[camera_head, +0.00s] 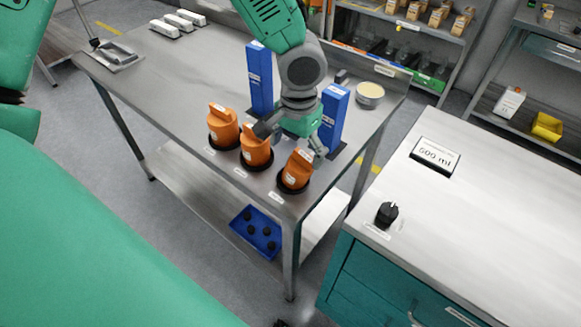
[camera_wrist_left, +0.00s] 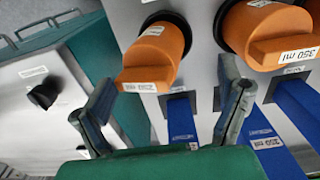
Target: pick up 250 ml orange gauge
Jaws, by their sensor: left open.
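Three orange gauges with black bases stand in a row at the front edge of the metal table: left (camera_head: 223,127), middle (camera_head: 256,150) and right (camera_head: 296,170). The right one is at left in the left wrist view (camera_wrist_left: 156,55); its small label is hard to read but looks like 250 ml. The middle one is at right there (camera_wrist_left: 268,32), with a label that looks like 350 ml. My left gripper (camera_head: 291,138) is open and empty, just behind and above the gauges. Its fingers (camera_wrist_left: 170,75) spread to either side of the right gauge, without visible grip. My right gripper is out of view.
Two blue upright blocks, one at left (camera_head: 260,78) and one at right (camera_head: 333,118), flank my left gripper closely. A round tin (camera_head: 369,95) stands behind. A white-topped cabinet (camera_head: 500,215) with a black knob (camera_head: 387,214) is at right. The table's (camera_head: 170,80) left part is mostly clear.

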